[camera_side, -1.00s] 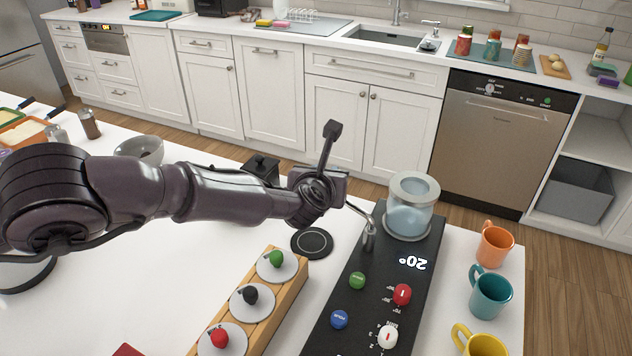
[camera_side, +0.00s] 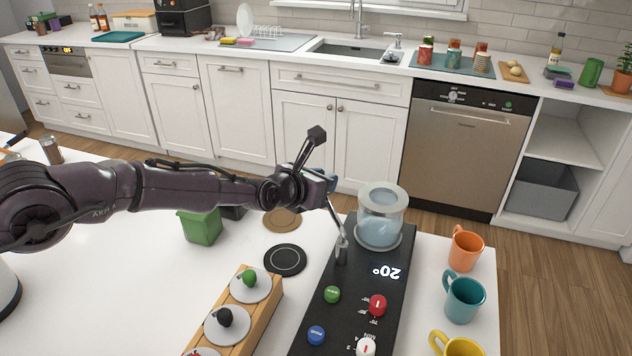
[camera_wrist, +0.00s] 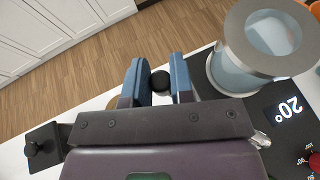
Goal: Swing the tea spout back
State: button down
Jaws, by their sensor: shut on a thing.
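The tea spout (camera_side: 340,240) is a thin silver tube on a post on the black tea machine (camera_side: 375,300), beside the glass water vessel (camera_side: 381,220). It slants up and left from its post to my gripper (camera_side: 328,183). In the wrist view, the blue fingers of my gripper (camera_wrist: 158,78) are closed around a small black knob (camera_wrist: 160,81), which seems to be the spout's end. The silver spout base shows partly at the right in the wrist view (camera_wrist: 260,140). The join between knob and tube is hidden by my gripper.
The glass vessel also stands close right of my fingers in the wrist view (camera_wrist: 262,50). A green bin (camera_side: 201,226), a brown coaster (camera_side: 282,219) and a black round pad (camera_side: 285,260) lie left of the machine. Mugs, such as the orange one (camera_side: 466,249), stand right.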

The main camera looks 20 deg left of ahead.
jog(key=shift+w+d, duration=0.1)
jog(key=shift+w, duration=0.1)
dwell(0.4)
jog(key=c, duration=1)
grip_release()
jog(key=shift+s, duration=0.15)
jog(key=shift+s+a+r, duration=0.25)
jog(key=shift+s+a, duration=0.15)
jog(key=v, duration=1.1)
jog(key=shift+s+r, duration=0.1)
jog(key=shift+s, duration=0.25)
